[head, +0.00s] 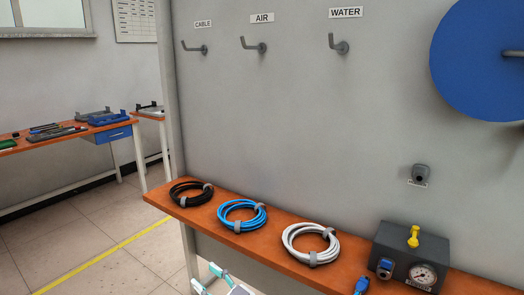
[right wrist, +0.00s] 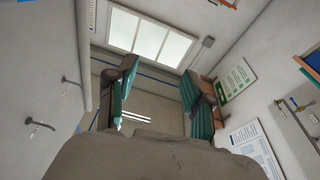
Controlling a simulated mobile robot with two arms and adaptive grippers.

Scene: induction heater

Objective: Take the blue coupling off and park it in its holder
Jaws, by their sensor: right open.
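A grey box (head: 412,246) with a gauge and a yellow valve handle (head: 413,237) sits on the orange shelf. A blue-faced fitting (head: 385,265) is on its left front. A separate blue part (head: 361,285) shows at the bottom edge, partly cut off; I cannot tell which of the two is the coupling. A grey holder (head: 421,173) with a small label is on the wall above the box. My right gripper (head: 222,280) is low, left of the blue parts and apart from them. Its fingers are open and empty in the right wrist view (right wrist: 160,92). My left gripper is out of view.
Black (head: 191,193), blue (head: 241,215) and white (head: 310,243) coils lie along the orange shelf (head: 270,240). Wall hooks for cable (head: 195,48), air (head: 253,45) and water (head: 338,44) are empty. A big blue disc (head: 485,60) is at upper right. Floor is clear left.

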